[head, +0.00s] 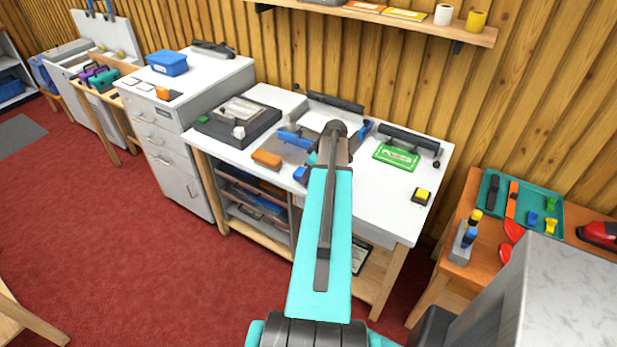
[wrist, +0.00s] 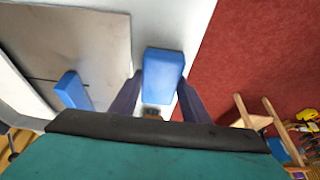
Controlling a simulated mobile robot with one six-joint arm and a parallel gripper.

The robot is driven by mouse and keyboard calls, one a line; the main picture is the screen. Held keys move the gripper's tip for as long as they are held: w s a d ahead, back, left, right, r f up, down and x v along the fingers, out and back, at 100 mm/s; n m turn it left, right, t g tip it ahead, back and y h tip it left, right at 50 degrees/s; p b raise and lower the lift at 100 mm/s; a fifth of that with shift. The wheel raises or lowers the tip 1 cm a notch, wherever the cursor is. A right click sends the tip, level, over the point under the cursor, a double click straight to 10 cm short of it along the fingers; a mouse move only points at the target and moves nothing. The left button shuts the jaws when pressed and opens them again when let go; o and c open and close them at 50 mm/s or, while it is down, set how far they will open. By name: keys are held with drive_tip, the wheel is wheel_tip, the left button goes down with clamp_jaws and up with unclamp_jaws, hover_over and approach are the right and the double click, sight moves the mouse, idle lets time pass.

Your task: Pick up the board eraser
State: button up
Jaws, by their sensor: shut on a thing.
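The board eraser, seen as a blue block (wrist: 164,70), is between the two dark fingers of my gripper (wrist: 160,84) in the wrist view. The fingers are shut on its sides. In the head view the blue block (head: 300,174) shows at the front edge of the white bench, just left of my arm. My arm hides most of the gripper there. I cannot tell whether the block is touching the bench top.
The white bench (head: 385,215) also holds an orange-brown block (head: 267,159), a grey board (head: 290,152), a blue tool (head: 293,139), a black press (head: 238,122), a green card (head: 396,157) and a yellow-topped box (head: 421,196). The bench top right of my arm is mostly clear.

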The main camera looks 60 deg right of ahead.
wheel_tip(320, 180, up, 2)
drive_tip(key=shift+r+b, duration=0.1)
drive_tip(key=shift+b, duration=0.55)
drive_tip(key=shift+s+a+r, duration=0.2)
drive_tip(key=shift+r, duration=0.05)
drive_tip(key=s+a+b, duration=0.5)
drive_tip(key=s+a, duration=0.2)
drive_tip(key=shift+s+a+r+b, duration=0.2)
drive_tip(key=shift+a+r+b, duration=0.1)
drive_tip(key=shift+r, duration=0.05)
drive_tip(key=shift+s+a+b, duration=0.1)
drive_tip(key=shift+b, duration=0.3)
drive_tip(key=b, duration=0.3)
drive_tip(key=s+a+b, duration=0.1)
drive_tip(key=b, duration=0.3)
drive_tip(key=shift+s+a, duration=0.2)
drive_tip(key=shift+s, duration=0.05)
drive_tip(key=b, duration=0.4)
drive_tip(key=shift+s+a+r, duration=0.15)
drive_tip(key=shift+s+a, duration=0.05)
